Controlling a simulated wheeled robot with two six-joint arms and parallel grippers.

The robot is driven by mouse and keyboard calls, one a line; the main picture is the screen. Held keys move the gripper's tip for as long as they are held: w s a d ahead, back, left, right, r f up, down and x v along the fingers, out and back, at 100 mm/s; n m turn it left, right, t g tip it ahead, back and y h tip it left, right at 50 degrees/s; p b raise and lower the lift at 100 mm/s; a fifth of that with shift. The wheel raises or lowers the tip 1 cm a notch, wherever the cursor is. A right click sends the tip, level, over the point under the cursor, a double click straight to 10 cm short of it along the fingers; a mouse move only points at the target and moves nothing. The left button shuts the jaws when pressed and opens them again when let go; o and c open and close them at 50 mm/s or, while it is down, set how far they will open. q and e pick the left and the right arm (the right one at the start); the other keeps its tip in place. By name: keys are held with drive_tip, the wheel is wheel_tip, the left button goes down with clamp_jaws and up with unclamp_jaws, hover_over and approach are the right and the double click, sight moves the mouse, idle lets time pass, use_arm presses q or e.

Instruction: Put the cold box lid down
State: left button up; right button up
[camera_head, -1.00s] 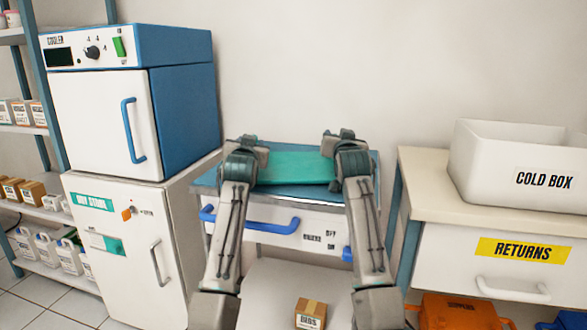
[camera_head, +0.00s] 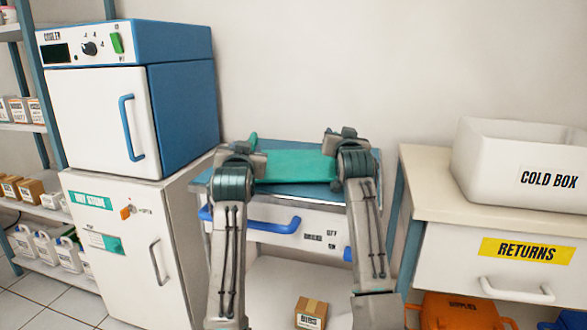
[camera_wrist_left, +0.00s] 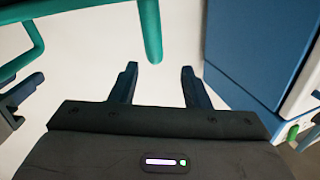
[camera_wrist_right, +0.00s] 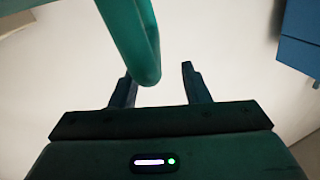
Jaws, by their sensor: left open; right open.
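The teal cold box lid (camera_head: 295,167) lies flat on the blue top of the trolley (camera_head: 312,190), between my two grippers. It has a teal loop handle at each end. My left gripper (camera_head: 256,160) is open at the lid's left end; in the left wrist view the handle (camera_wrist_left: 150,35) is just beyond the open fingertips (camera_wrist_left: 158,75). My right gripper (camera_head: 338,142) is open at the lid's right end; in the right wrist view the handle (camera_wrist_right: 145,60) hangs between the open fingers, nearer the left one. The white cold box (camera_head: 510,165) stands lidless on the right counter.
A blue and white cooler (camera_head: 105,115) sits on a white cabinet at left. The counter (camera_head: 430,190) with a RETURNS drawer (camera_head: 480,260) is at right. A small carton (camera_head: 311,313) lies below the trolley drawer.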

use_arm(q)
drive_tip(key=shift+s+d, duration=0.1)
drive_tip(key=shift+s, duration=0.05)
use_arm(e)
drive_tip(key=s, duration=0.2)
drive_tip(key=s+f, duration=0.1)
drive_tip(key=s, duration=0.3)
drive_tip(key=shift+f, duration=0.35)
use_arm(q)
drive_tip(key=shift+f, duration=0.15)
use_arm(e)
drive_tip(key=shift+s+d+r, duration=0.1)
drive_tip(key=shift+s, duration=0.2)
drive_tip(key=shift+s+r, duration=0.4)
drive_tip(key=shift+s, duration=0.05)
drive_tip(key=shift+w, duration=0.1)
